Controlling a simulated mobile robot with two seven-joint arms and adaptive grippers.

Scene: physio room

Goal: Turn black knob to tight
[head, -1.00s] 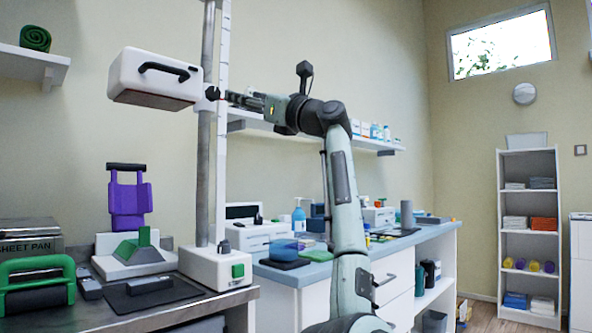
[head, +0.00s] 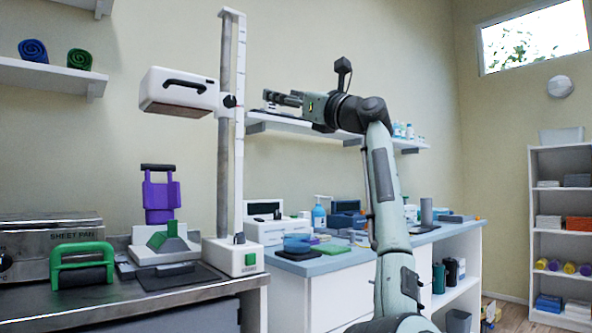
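The black knob (head: 229,101) sits on the right side of a white box-shaped head (head: 178,92) with a black handle. The head is carried on a grey upright post (head: 224,150) beside a white scale strip. My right gripper (head: 266,98) points left at about the knob's height, with a visible gap between its fingertips and the knob. Nothing shows held in it. Its fingers are seen nearly edge-on and small, so their opening is unclear. Any mark on the knob is too small to read. My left gripper is out of view.
The post's white base (head: 232,256) stands on a steel bench (head: 130,308) with a purple-and-green device (head: 162,215) and a green-handled roller (head: 82,266). A wall shelf (head: 300,128) runs behind my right gripper. A blue-topped counter (head: 320,262) holds bottles and boxes.

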